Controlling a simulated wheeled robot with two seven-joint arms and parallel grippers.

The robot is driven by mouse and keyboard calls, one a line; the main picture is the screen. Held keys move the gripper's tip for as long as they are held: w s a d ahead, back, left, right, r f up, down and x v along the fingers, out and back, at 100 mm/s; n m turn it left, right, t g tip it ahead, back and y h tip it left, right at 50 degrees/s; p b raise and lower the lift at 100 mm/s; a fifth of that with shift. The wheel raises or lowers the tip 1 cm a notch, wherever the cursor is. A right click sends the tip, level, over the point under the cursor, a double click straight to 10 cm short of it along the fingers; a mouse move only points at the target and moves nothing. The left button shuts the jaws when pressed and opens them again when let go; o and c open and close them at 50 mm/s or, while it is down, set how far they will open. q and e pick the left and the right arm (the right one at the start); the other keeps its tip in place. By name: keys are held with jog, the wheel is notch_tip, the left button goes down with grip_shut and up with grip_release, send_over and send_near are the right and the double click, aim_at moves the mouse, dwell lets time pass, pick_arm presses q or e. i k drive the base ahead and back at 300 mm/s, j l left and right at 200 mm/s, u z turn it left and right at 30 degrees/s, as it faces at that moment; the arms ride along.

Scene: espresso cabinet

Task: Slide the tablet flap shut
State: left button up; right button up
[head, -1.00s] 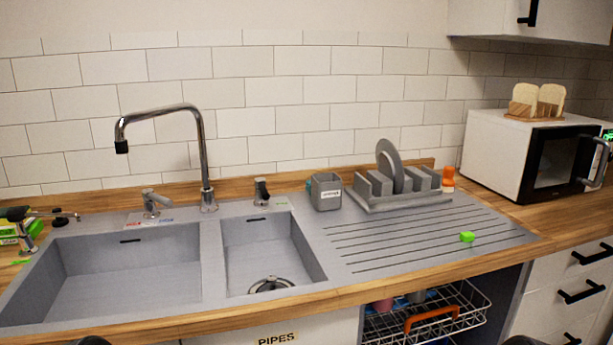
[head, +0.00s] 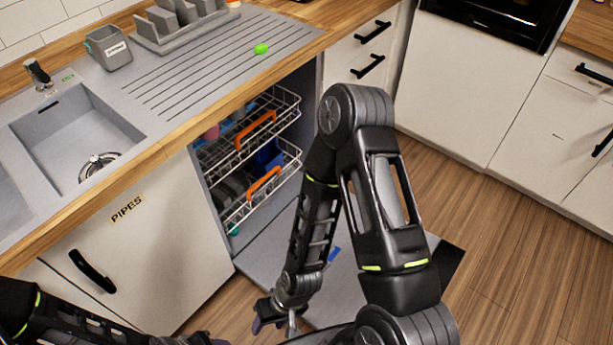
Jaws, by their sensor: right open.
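The dishwasher door (head: 345,290) is folded down open under the counter, largely covered by my right arm. A small blue piece (head: 334,254) shows on its inner face beside my right forearm. I cannot tell if it is the tablet flap or part of it. My right gripper (head: 272,322) is open, low at the near left edge of the door, pointing down. It appears empty, and I cannot tell if it touches anything. My left arm comes in at the bottom left. Its gripper (head: 190,339) is mostly cut off by the bottom edge.
Two wire racks with orange handles, upper (head: 257,130) and lower (head: 264,182), sit inside the dishwasher. The PIPES cabinet (head: 145,240) stands left of the door. Wooden floor (head: 510,255) is clear on the right.

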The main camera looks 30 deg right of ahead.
aim_at(335, 250)
jog(key=z, duration=1.3)
jog(key=i+j, duration=0.1)
jog(key=j, duration=0.2)
jog(key=i+j, duration=0.15)
jog(key=j, duration=0.2)
jog(key=z, duration=1.65)
